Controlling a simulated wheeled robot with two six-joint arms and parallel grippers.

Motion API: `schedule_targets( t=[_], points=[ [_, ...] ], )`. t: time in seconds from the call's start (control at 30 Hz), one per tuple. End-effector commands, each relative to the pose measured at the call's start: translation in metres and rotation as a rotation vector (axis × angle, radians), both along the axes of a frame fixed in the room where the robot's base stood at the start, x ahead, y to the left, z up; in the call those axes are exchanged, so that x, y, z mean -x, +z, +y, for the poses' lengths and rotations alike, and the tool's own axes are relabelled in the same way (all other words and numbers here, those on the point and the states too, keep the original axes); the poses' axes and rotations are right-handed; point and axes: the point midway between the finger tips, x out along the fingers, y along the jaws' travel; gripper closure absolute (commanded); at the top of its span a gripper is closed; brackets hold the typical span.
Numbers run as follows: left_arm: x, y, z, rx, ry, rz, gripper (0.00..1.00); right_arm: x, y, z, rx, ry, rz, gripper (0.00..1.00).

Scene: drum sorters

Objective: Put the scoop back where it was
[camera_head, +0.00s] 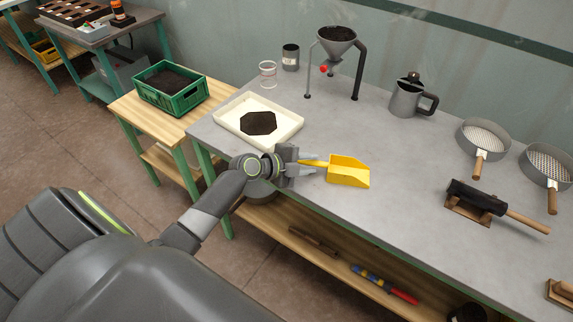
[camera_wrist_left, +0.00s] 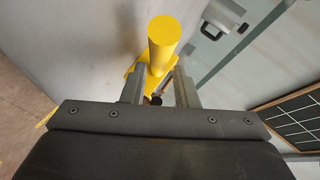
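The yellow scoop (camera_head: 348,172) is at the front part of the grey workbench, its handle pointing left. My left gripper (camera_head: 312,165) is at the handle, coming from the left. Its two fingers look spread, with the yellow handle between them. In the left wrist view the yellow scoop (camera_wrist_left: 162,45) shows between and beyond the fingertips (camera_wrist_left: 160,82). The fingers do not clearly press on it. Whether the scoop rests flat on the bench cannot be told. My right gripper is not in view.
A cream tray (camera_head: 228,121) with a dark soil patch lies behind the gripper. A funnel stand (camera_head: 337,42), a glass beaker (camera_head: 268,73), a grey jug (camera_head: 407,98), two sieves (camera_head: 484,135) and a mallet (camera_head: 476,197) stand around. Bench space behind the scoop is clear.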

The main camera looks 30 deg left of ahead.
Motion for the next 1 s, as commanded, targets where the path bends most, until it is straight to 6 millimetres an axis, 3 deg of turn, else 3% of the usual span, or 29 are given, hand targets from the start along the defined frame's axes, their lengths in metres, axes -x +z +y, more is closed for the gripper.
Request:
schedule_targets(
  t=[0.2, 0.43, 1.0],
  points=[
    [0.035, 0.014, 0.023, -0.006, -0.001, 0.0, 0.73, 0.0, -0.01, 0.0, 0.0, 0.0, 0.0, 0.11],
    [0.061, 0.028, 0.038, -0.003, 0.0, -0.001, 0.73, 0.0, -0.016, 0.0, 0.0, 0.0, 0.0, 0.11],
    [0.07, 0.035, 0.043, 0.001, -0.001, 0.0, 0.73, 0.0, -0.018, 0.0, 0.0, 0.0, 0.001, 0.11]
  ],
)
